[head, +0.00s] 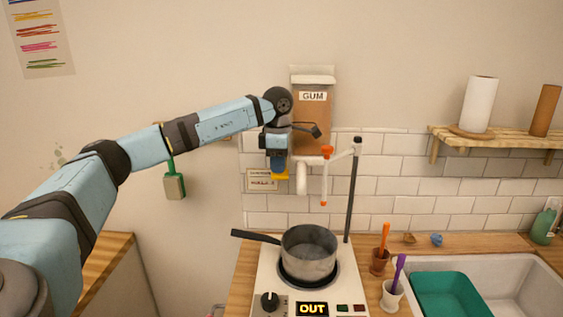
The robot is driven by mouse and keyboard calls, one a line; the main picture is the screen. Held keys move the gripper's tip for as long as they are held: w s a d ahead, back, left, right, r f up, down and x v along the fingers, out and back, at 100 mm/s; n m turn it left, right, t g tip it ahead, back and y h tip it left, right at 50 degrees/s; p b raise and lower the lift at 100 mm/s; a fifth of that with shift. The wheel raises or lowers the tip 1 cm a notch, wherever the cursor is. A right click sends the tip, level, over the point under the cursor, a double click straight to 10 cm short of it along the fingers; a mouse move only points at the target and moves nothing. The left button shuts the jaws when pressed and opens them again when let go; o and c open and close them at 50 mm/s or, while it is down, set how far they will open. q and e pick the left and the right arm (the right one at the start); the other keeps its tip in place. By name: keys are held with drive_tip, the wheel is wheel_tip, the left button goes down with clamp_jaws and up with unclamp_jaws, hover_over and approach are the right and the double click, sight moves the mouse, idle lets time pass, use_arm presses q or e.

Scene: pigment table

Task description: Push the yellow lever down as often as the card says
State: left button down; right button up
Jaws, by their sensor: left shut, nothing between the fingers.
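The brown dispenser marked GUM (313,120) hangs on the wall, with a white spout (302,182) below it. The yellow lever (281,176) shows as a small patch left of the spout, partly hidden by my left gripper. My left gripper (278,168) points down, shut and empty, directly above or against the lever; I cannot tell whether they touch. The white card (262,181) is on the tiles just left of the lever, and its print is too small to read. My right gripper is not in view.
A grey pot (309,253) stands on the white cooker (345,279), its handle to the left. A display (312,309) reads OUT. A dark post (353,195) with a white arm stands right of the spout. Cups with an orange and a purple tool stand by the sink (490,272).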

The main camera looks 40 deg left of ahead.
use_arm(q)
drive_tip(key=shift+f+b, duration=0.4)
drive_tip(key=shift+f, duration=0.6)
drive_tip(key=shift+r+p, duration=3.15)
drive_tip(key=shift+r, duration=1.15)
